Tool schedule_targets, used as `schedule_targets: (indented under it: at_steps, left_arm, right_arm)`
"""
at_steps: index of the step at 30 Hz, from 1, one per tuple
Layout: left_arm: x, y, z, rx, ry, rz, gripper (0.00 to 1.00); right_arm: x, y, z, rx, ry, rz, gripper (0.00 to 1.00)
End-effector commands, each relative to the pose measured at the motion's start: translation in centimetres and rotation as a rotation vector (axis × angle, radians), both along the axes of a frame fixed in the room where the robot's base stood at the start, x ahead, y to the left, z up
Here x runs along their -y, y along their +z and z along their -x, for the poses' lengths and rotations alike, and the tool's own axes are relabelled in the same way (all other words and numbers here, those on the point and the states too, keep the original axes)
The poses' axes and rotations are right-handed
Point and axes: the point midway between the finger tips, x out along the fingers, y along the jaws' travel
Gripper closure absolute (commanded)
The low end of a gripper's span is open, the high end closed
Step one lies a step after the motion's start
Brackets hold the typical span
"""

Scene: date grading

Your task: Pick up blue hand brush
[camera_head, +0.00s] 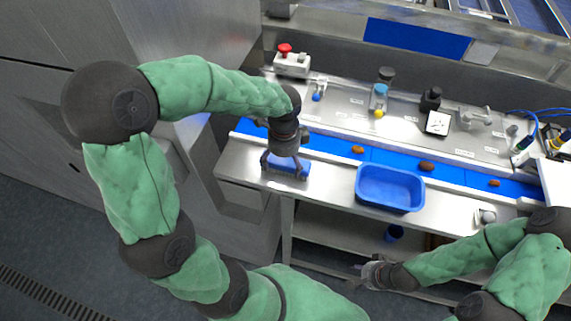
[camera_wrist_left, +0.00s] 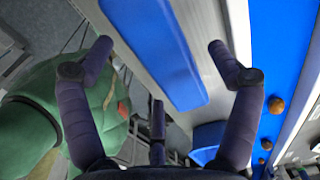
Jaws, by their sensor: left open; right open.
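The blue hand brush (camera_head: 290,169) lies near the left end of the steel counter, partly hidden by my left gripper (camera_head: 286,164). My left gripper is open above it, with its fingers on either side of the brush in the head view. In the left wrist view the brush (camera_wrist_left: 160,48) is a long blue block running between the two spread fingers of the left gripper (camera_wrist_left: 159,47); whether they touch it I cannot tell. My right gripper (camera_head: 368,273) is open and empty, low in front of the counter and away from the brush.
A blue tray (camera_head: 390,207) stands on the counter to the right of the brush. Behind it runs a blue conveyor belt (camera_head: 389,158) with several brown dates (camera_head: 426,166). A red-button box (camera_head: 292,64) and small fixtures stand farther back.

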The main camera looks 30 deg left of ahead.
Motion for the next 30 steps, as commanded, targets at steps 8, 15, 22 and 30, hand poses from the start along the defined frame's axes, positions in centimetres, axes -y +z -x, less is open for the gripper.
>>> schedule_targets:
  at_steps: [8, 15, 22, 30]
  left_arm:
    - [0.1, -2.6, 0.1, -0.002, 0.000, 0.001, 0.10]
    - [0.1, -2.6, 0.1, -0.001, 0.000, 0.001, 0.19]
    - [0.1, -2.6, 0.1, -0.001, 0.000, 0.001, 0.75]
    - [0.1, -2.6, 0.1, -0.001, 0.000, 0.001, 0.76]
  right_arm:
    - [0.0, 0.0, 0.0, 0.000, 0.000, 0.000, 0.56]
    - [0.0, 0.1, 0.0, 0.000, 0.000, 0.000, 0.56]
    - [0.0, 0.0, 0.0, 0.000, 0.000, 0.000, 0.56]
    - [0.0, 0.0, 0.0, 0.000, 0.000, 0.000, 0.56]
